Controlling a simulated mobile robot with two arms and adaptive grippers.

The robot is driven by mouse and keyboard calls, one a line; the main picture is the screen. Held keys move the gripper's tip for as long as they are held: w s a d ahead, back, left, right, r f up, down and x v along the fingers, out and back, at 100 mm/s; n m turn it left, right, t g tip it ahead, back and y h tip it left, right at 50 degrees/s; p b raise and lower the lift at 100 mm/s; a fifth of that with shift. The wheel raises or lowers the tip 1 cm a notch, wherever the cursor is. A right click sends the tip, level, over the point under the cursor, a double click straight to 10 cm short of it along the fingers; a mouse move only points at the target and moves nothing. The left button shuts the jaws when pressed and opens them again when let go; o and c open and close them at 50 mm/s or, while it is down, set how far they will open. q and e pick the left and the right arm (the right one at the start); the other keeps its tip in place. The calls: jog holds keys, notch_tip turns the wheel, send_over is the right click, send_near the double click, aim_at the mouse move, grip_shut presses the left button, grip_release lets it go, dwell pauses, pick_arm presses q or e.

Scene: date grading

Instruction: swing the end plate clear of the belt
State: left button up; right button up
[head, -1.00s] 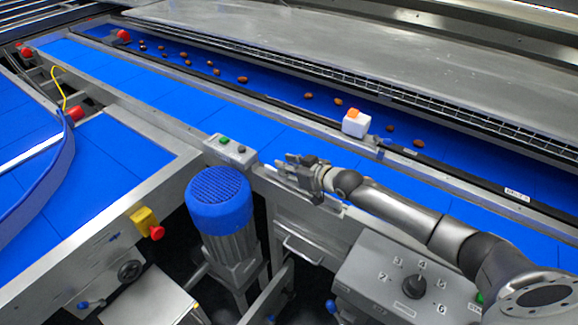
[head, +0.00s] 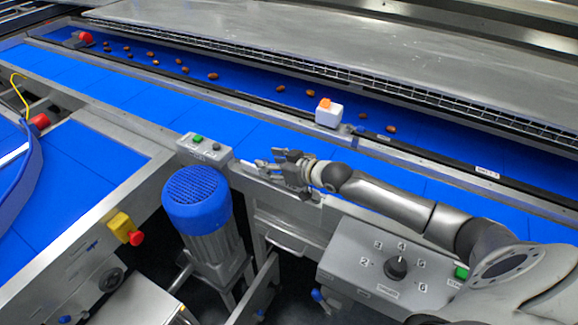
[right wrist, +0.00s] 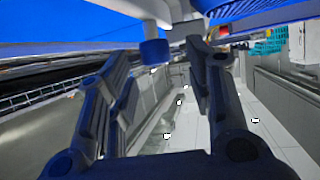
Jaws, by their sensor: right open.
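I cannot pick out the end plate with certainty. The blue belt (head: 130,90) runs from the upper left to the lower right in the head view. My right gripper (head: 271,162) is at the near side rail of this belt, just right of a grey box with buttons (head: 205,150). It is open and nothing shows between its fingers. In the right wrist view the open fingers (right wrist: 160,66) point along the machine's side. A small blue block (right wrist: 155,52) shows beyond the fingertips. My left gripper is out of view.
A blue-capped motor (head: 197,200) stands below the rail. A grey dial panel (head: 370,265) is below my right arm. A white box with an orange top (head: 329,116) sits on the divider. Several brown dates (head: 281,90) lie on the far belt lane. A yellow-and-red switch (head: 125,228) is at left.

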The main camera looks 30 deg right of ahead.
jog(key=v, duration=0.8)
jog(key=shift+s, duration=0.15)
